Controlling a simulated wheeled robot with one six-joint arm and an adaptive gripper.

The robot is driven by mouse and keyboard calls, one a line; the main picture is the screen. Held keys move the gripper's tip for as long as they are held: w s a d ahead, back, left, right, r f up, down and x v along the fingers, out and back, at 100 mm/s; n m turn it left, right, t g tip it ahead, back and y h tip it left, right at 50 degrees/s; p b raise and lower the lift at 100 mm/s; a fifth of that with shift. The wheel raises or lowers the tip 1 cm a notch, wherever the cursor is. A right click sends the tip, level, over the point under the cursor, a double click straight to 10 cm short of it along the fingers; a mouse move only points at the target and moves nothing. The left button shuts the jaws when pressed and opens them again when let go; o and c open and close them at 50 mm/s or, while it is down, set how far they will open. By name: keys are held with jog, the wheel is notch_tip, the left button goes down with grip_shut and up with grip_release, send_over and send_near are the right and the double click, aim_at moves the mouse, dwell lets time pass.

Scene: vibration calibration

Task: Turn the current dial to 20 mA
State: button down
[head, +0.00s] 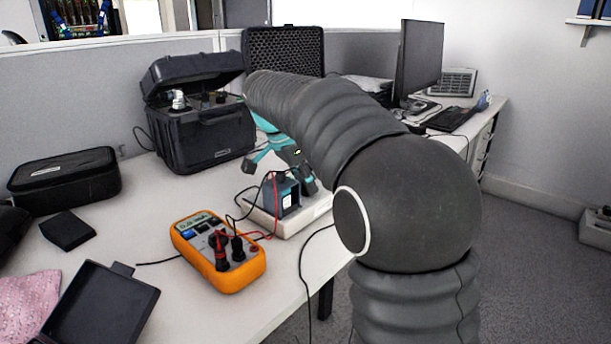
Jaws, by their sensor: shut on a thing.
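A small blue-grey box (289,200) stands on a white base on the table, with red and black wires at it. My gripper (279,172), with teal fingers, reaches down over the top of this box. The fingers are around a small dark part at the box's top, which looks like the dial; it is mostly hidden and its setting cannot be read. An orange meter (232,280) lies left of the box, with red and black plugs in it. Its display (199,225) is lit, but its reading is too small to make out surely.
A black case (205,140) with an open lid stands behind the meter. A black pouch (65,180), a small dark box (68,231) and an open dark tray (100,308) lie at left. A monitor (420,60) stands at the back right. Wires cross the table's front edge.

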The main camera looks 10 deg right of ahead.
jog(key=m+g, duration=0.1)
jog(key=m, duration=0.2)
jog(key=shift+w+m, duration=0.15)
jog(key=shift+m, duration=0.25)
jog(key=m+g, duration=0.1)
jog(key=m, duration=0.2)
jog(key=shift+m+g, duration=0.3)
jog(key=shift+g, duration=0.1)
jog(key=m, duration=0.2)
jog(key=m+g, duration=0.1)
jog(key=m, duration=0.1)
jog(key=shift+w+d+g+y, duration=0.1)
jog(key=shift+w+g+y, duration=0.05)
jog(key=shift+g+y, duration=0.2)
jog(key=shift+m+g+y, duration=0.25)
jog(key=shift+m+y, duration=0.2)
jog(key=shift+m, duration=1.05)
jog(key=c, duration=0.9)
grip_release()
jog(key=shift+o, duration=0.2)
